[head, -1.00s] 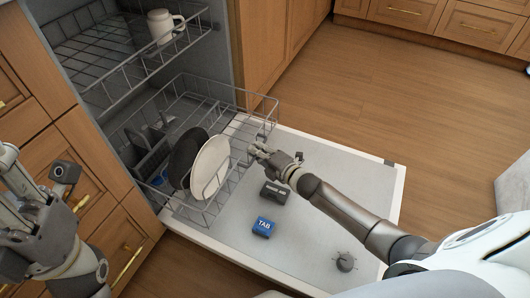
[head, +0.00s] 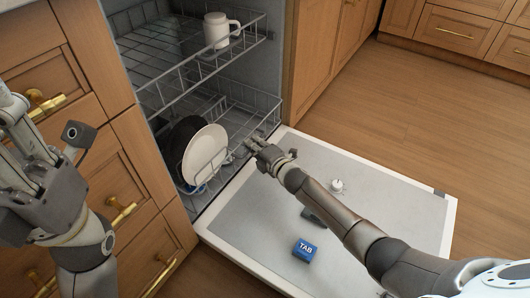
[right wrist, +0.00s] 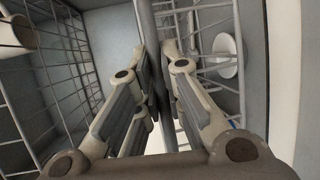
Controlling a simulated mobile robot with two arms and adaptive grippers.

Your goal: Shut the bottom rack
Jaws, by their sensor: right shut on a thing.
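The bottom rack (head: 266,108) is a grey wire basket, now mostly inside the dishwasher, with its front close to the hinge edge of the open door (head: 400,215). It holds a white plate (head: 206,148) and a black plate (head: 181,138), both standing on edge. My right gripper (head: 250,144) is at the rack's front. In the right wrist view its fingers (right wrist: 158,75) are closed around a grey bar of the rack (right wrist: 147,25). My left gripper (head: 12,105) is raised at the left, away from the rack; its fingertips are partly cut off by the frame.
The upper rack (head: 190,82) is pulled partly out, with a white mug (head: 216,32) on it. On the door lie a blue TAB box (head: 305,249), a dark piece (head: 312,215) partly behind my arm, and a small round knob-like part (head: 337,186). Wooden drawers flank the left.

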